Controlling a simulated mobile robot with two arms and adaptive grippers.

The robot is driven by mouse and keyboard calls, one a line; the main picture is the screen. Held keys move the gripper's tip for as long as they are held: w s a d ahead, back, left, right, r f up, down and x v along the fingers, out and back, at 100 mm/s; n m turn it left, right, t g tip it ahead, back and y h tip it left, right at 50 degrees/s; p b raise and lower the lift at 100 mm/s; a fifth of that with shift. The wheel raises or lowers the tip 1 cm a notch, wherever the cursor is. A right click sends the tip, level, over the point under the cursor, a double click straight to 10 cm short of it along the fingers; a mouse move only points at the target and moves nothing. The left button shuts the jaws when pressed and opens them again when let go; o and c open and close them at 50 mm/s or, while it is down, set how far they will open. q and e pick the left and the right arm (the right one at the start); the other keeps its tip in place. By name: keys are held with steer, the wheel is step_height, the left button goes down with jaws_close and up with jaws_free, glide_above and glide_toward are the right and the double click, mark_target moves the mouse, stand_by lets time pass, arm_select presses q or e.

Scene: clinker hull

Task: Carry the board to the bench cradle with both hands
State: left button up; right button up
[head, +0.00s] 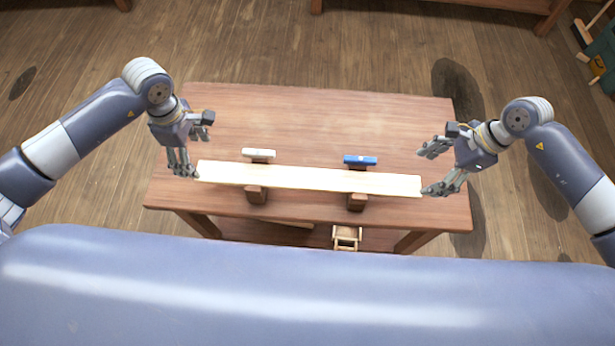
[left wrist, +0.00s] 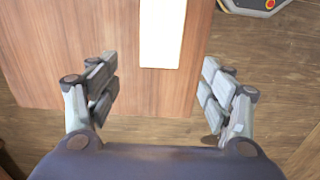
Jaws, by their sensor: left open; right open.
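The pale wooden board (head: 308,179) lies lengthwise across the bench cradle, resting over its left support (head: 257,194) and right support (head: 356,201). My left gripper (head: 190,150) is open at the board's left end. In the left wrist view the board's end (left wrist: 162,45) shows beyond the open fingers (left wrist: 158,95), with nothing between them. My right gripper (head: 435,170) is open at the board's right end, one finger close to its corner. I cannot tell whether that finger touches it.
The cradle supports stand on a brown wooden bench (head: 320,115). A white block (head: 259,154) and a blue block (head: 360,160) sit at their far ends. A small wooden item (head: 346,238) is below the near edge. The far half of the bench top is clear.

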mark_target(204, 170)
arm_select(q)
step_height(204, 170, down, 7)
steer(key=shift+f, duration=0.2)
arm_select(e)
steer(key=x, duration=0.7)
steer(key=shift+a+f, duration=0.15)
steer(key=shift+f, duration=0.05)
arm_select(q)
steer(key=c, duration=1.3)
arm_select(e)
steer(key=c, duration=1.3)
